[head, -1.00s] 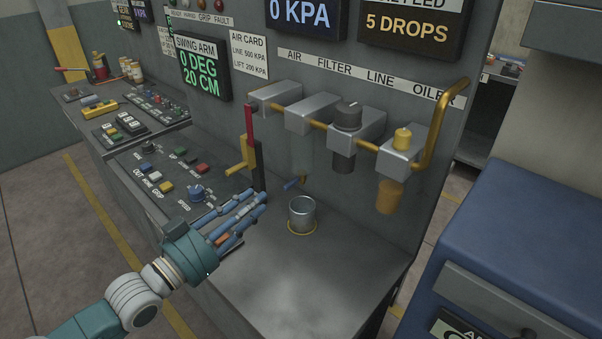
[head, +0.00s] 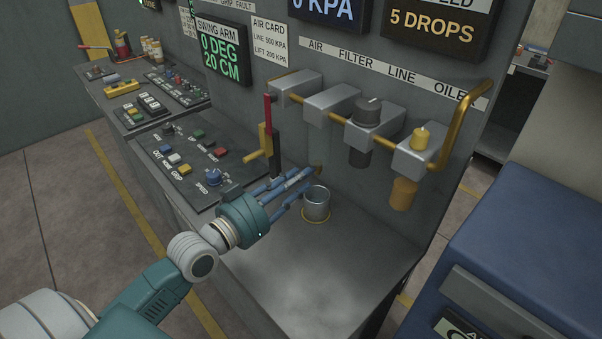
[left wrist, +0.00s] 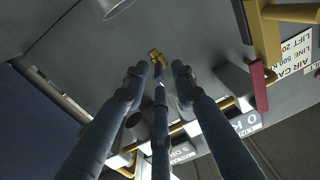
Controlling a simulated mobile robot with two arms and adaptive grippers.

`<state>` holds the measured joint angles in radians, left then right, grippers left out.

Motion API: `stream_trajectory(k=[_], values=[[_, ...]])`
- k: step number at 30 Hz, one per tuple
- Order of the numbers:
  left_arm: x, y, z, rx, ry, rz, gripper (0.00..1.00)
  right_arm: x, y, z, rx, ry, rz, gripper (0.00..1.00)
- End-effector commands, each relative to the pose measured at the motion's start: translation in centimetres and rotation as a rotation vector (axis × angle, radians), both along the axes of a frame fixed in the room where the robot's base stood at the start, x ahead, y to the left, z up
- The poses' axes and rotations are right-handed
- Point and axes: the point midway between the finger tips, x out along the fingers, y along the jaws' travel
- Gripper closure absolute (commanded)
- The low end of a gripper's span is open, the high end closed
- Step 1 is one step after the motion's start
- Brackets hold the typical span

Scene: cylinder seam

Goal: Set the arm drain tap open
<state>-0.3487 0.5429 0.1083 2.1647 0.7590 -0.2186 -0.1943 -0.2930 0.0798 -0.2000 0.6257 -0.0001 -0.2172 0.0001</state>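The filter (head: 317,135), with its clear bowl, hangs on the air line. A small brass drain fitting at its foot shows in the left wrist view (left wrist: 155,54), just past my fingertips. A blue tap lever seems to run from it between my fingers, but I cannot separate it clearly from the middle finger. My left gripper (head: 307,179) is at the bowl's foot and hides the tap in the head view. In the left wrist view, its fingertips (left wrist: 160,72) are apart, around the blue part; contact cannot be told. My right gripper is not in view.
A metal cup (head: 316,205) stands in a yellow ring just below my fingers. A red-handled lever (head: 268,112) stands close on the left. The oiler (head: 403,193) hangs to the right. The bench top in front (head: 300,270) is clear.

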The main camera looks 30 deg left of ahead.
Motion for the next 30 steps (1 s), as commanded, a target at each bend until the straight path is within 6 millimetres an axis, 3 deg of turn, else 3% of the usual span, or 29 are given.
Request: stream_trajectory(k=[4, 14, 18, 25, 30], values=[[1.1, -0.3, 0.1, -0.001, -0.001, 0.000, 0.73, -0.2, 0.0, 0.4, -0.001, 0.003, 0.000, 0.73], [1.4, -0.5, 0.0, 0.000, 0.000, -0.001, 0.73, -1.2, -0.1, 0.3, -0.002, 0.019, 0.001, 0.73], [1.4, -0.4, 0.0, 0.000, 0.000, -0.001, 0.99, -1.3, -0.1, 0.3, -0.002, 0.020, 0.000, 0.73], [1.4, -0.4, -0.1, 0.003, -0.002, -0.004, 1.00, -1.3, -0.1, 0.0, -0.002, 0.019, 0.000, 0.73], [1.5, -0.1, -0.3, 0.008, -0.006, -0.041, 1.00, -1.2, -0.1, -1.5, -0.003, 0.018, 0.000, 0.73]])
